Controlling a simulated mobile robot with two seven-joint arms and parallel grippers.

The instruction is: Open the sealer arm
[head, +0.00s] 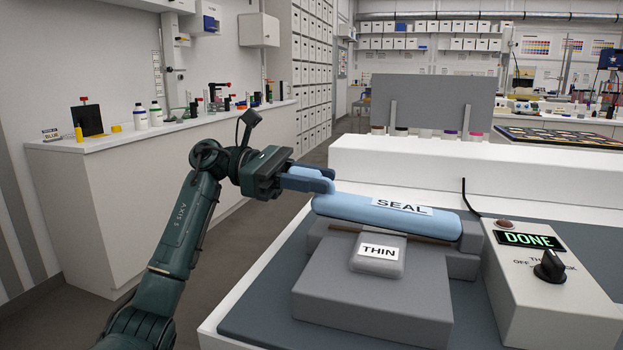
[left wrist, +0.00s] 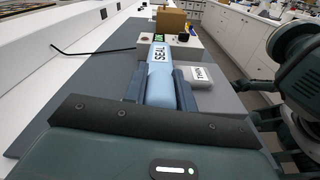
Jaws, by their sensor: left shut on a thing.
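The sealer arm (head: 375,217) is a light blue rounded bar marked SEAL. It lies low and roughly level along the grey sealer base (head: 325,240), with a thin brown strip showing beneath its front edge. My left gripper (head: 321,180) is shut on the arm's left end. In the left wrist view the gripper's fingers (left wrist: 160,88) stand on either side of the sealer arm (left wrist: 158,65). A grey packet (head: 377,268) labelled THIN rests on a grey block in front of the arm. It also shows in the left wrist view (left wrist: 199,84). My right gripper is not in view.
A control box (head: 550,295) with a green DONE display (head: 528,240), a reddish lamp (head: 504,224) and a black knob (head: 549,268) stands right of the sealer. A white ledge (head: 490,175) runs behind it, with several jars beyond. A black cable (head: 466,198) rises behind the arm.

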